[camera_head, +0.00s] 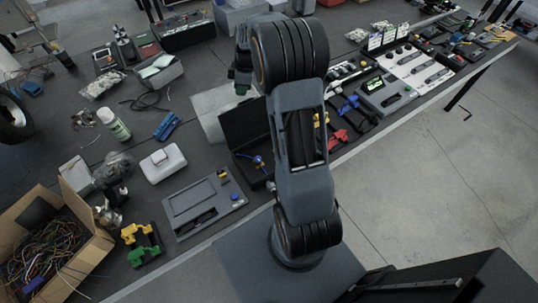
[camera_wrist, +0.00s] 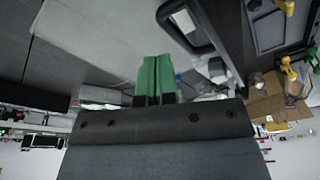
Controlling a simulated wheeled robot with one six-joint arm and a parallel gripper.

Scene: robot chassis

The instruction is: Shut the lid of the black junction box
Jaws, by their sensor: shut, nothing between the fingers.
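The black junction box (camera_head: 249,172) sits near the front edge of the workbench, left of my arm in the head view. Its lid (camera_head: 243,124) stands open, raised at the back of the box. A blue item shows inside the box, and my arm hides its right side. My gripper (camera_head: 241,90) is beyond the raised lid, partly hidden by my arm, with green fingertips showing. In the wrist view the green fingers (camera_wrist: 155,77) are together and empty. A dark-edged shape above them may be part of the box; I cannot tell.
A grey panel (camera_head: 203,204) lies left of the box, with a white case (camera_head: 163,163) behind it. A pale flat sheet (camera_head: 209,108) lies behind the box. Red and blue tools (camera_head: 339,139) lie right of my arm. A cardboard box (camera_head: 87,257) stands at front left.

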